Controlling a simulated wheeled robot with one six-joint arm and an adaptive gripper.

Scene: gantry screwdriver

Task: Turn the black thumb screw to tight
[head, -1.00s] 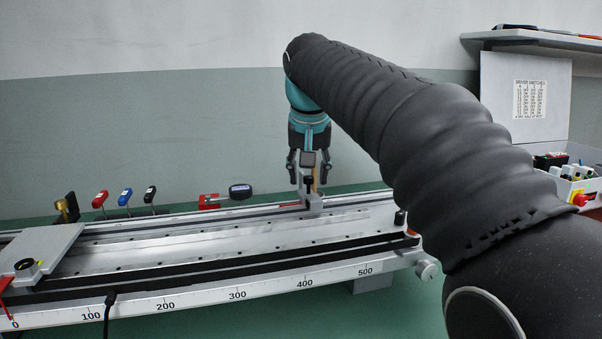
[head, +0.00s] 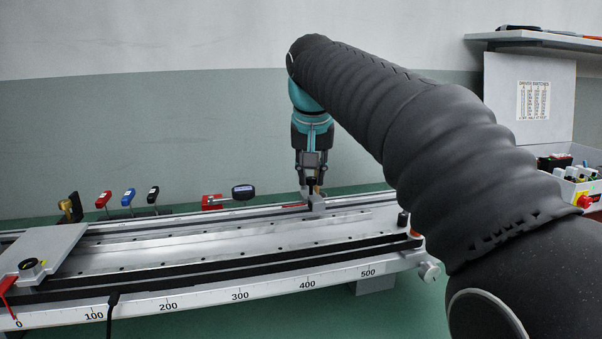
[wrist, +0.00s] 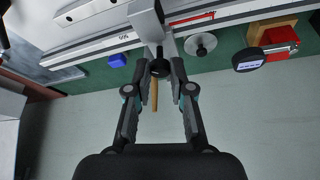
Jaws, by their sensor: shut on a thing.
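The black thumb screw (wrist: 160,68) sits on a small grey stop block (head: 317,203) on the rear rail of the gantry. In the wrist view its round black head lies between the two fingertips. In the head view the dark screw (head: 311,182) shows just below the gripper. My gripper (wrist: 160,70) is shut on the screw head, with one finger on each side. It also shows in the head view (head: 312,187), pointing down. The screw's thread is hidden.
A tan rod (wrist: 154,95) stands close to the fingers. A digital gauge (head: 243,192) and red, blue and black-handled tools (head: 128,197) stand behind the rail. A grey carriage plate (head: 50,250) is at the left. A bin of parts (head: 575,180) is at the right.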

